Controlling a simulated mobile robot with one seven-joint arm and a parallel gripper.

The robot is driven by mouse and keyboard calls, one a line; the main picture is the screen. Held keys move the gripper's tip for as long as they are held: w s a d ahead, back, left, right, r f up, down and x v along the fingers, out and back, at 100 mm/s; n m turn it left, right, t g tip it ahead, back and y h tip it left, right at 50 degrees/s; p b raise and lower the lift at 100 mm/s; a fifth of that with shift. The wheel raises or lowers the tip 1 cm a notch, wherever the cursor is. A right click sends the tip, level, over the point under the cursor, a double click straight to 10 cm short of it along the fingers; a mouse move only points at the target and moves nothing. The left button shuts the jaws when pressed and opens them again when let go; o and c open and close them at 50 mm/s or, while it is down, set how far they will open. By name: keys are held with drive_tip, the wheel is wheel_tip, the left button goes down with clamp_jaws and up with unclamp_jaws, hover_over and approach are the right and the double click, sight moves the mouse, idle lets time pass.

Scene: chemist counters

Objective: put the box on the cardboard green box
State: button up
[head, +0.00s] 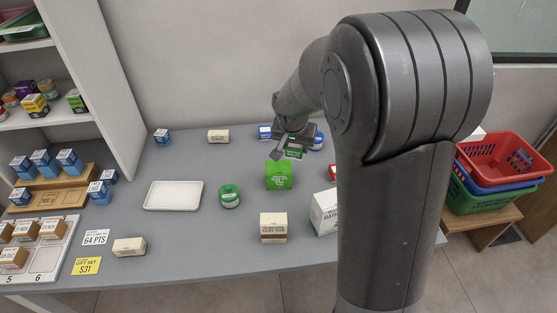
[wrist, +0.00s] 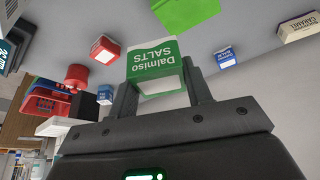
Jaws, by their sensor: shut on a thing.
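My gripper (head: 291,146) is shut on a small green-and-white box labelled "Dalmiso SALTS" (wrist: 155,62). The held box also shows in the head view (head: 293,151), partly covered by the gripper. The cardboard green box (head: 279,176) stands on the grey counter, just in front of the held box in the head view. A bright green part of it (wrist: 185,12) shows at the top edge of the wrist view. The held box appears raised behind it; the exact gap cannot be told.
Blue boxes (head: 265,132) stand behind my gripper. A green round tin (head: 229,196), a white tray (head: 173,196) and a beige box (head: 273,227) are on the counter nearby. A white carton (head: 324,213) stands at right, partly hidden by my arm.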

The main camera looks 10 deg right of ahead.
hover_over(280, 164)
drive_tip(key=s, duration=0.1)
drive_tip(key=f, duration=0.3)
drive_tip(key=shift+s+a, duration=0.2)
drive_tip(key=shift+a, duration=0.1)
drive_tip(key=shift+f, duration=2)
drive_tip(key=shift+f, duration=0.1)
drive_tip(key=o, duration=1)
